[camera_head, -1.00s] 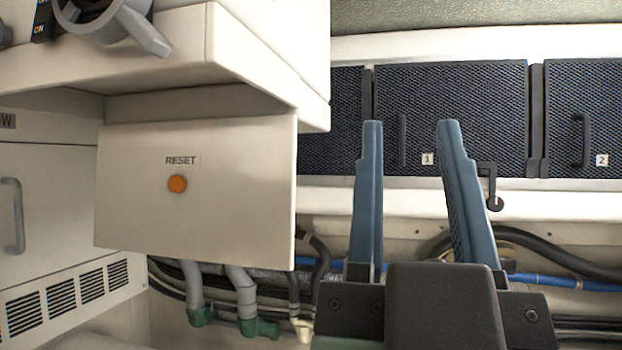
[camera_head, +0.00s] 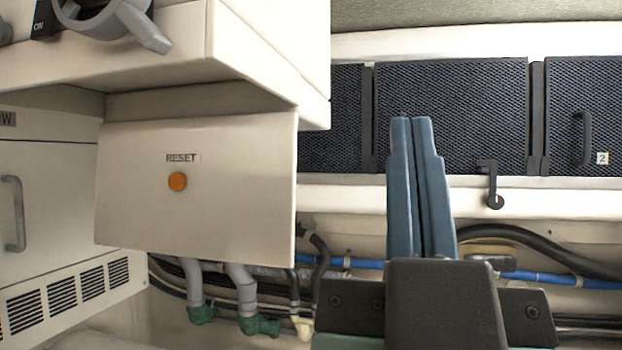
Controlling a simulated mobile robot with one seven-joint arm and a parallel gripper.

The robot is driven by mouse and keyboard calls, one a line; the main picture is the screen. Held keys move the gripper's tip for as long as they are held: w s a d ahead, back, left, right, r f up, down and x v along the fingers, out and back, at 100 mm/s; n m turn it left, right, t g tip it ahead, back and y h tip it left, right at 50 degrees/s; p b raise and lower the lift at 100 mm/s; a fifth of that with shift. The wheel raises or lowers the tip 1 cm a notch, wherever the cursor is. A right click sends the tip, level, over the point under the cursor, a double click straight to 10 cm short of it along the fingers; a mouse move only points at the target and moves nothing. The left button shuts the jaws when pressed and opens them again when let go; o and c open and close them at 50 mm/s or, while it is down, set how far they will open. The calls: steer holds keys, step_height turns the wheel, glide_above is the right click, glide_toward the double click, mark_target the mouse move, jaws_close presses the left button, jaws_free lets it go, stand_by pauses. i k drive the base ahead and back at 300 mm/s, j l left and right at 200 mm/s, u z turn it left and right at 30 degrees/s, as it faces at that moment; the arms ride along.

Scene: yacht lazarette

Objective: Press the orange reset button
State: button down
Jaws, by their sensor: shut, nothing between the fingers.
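The orange reset button (camera_head: 177,181) is a small round knob on a pale panel (camera_head: 240,215) at the left of the head view. A label (camera_head: 183,158) above it reads RESET. My gripper (camera_head: 412,120) has two blue fingers pointing up, closed together with nothing held. It appears to the right of the panel, apart from the button. The button is fully visible.
A pale shelf (camera_head: 120,65) juts out above the panel, with a grey handle (camera_head: 125,25) on top. Dark mesh doors (camera_head: 460,85) line the back. Pipes and hoses (camera_head: 240,290) run below the panel. A cabinet door with a handle (camera_head: 13,213) stands at far left.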

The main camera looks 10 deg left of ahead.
mark_target(177, 181)
steer(key=l+u, duration=0.15)
steer(key=u, duration=0.25)
steer(key=k+l+u, duration=0.1)
steer(key=u, duration=0.25)
steer(key=l+u, duration=0.2)
steer(key=u, duration=0.2)
steer(key=k, duration=0.05)
